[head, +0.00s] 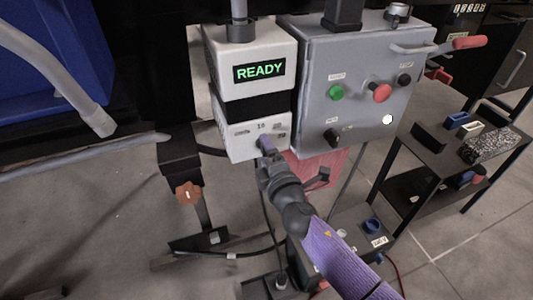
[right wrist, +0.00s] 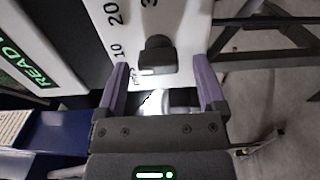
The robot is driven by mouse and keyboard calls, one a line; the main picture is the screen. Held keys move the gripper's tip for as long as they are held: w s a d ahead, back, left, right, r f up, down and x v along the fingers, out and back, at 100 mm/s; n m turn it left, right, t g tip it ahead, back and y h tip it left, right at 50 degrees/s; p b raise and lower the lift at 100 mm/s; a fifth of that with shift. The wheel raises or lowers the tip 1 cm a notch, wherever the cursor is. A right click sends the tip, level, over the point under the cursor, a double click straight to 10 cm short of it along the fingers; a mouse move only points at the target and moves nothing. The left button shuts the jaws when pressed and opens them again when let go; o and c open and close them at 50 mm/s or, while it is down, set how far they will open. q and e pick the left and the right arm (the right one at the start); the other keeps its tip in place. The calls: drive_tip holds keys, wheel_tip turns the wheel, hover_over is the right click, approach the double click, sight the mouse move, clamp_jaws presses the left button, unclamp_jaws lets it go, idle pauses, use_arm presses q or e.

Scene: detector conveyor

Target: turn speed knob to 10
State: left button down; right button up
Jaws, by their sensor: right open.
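The speed knob (right wrist: 156,54) is a dark block on a white panel (right wrist: 184,22) printed with 10, 20 and part of a further number in the right wrist view. In the head view it is hidden behind my gripper at the lower white box (head: 240,143). My right gripper (right wrist: 160,68) is open, its purple fingers on either side of the knob with gaps showing; I cannot tell how deep they reach. It also shows in the head view (head: 266,147) at the panel's lower front. My left gripper is not in view.
Above the panel, a white box has a green READY display (head: 259,70). To its right is a grey control box (head: 352,95) with green, red and black controls and a red-ended lever (head: 468,43). A cluttered black shelf (head: 432,150) stands at right.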

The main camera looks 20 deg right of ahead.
drive_tip(key=s+p, duration=0.1)
drive_tip(key=s, duration=0.9)
drive_tip(key=shift+d, duration=0.2)
